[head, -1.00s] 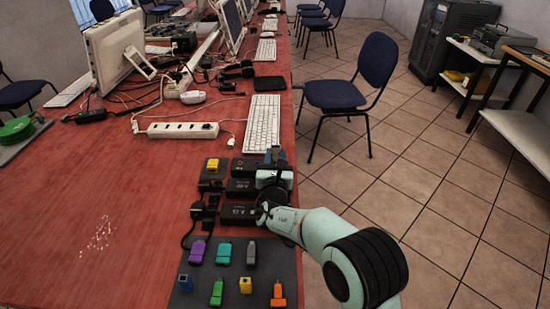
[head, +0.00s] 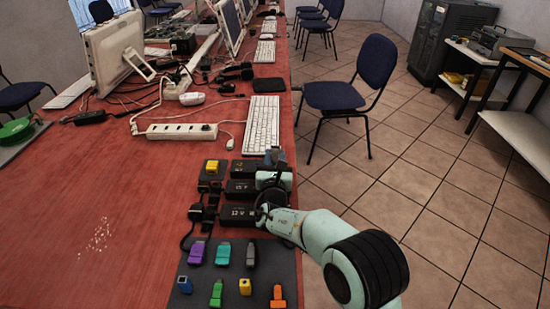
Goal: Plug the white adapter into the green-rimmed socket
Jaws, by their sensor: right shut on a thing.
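My right gripper (head: 274,157) is over the right end of the row of black power bricks, near the table's right edge. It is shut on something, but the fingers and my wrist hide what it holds. I cannot pick out a white adapter or a green-rimmed socket with certainty. A white power strip (head: 168,132) lies beyond the bricks; its sockets are too small to tell a green rim. A small white object (head: 192,98) lies behind the strip among cables. My left gripper is not in view.
Black bricks (head: 237,215) with cables lie in front. A dark mat (head: 205,292) holds several coloured connectors. A yellow connector (head: 212,166) sits on a dark brick. A white keyboard (head: 262,124) lies ahead. A green round thing (head: 14,128) is far left. The red table's left-middle is mostly clear.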

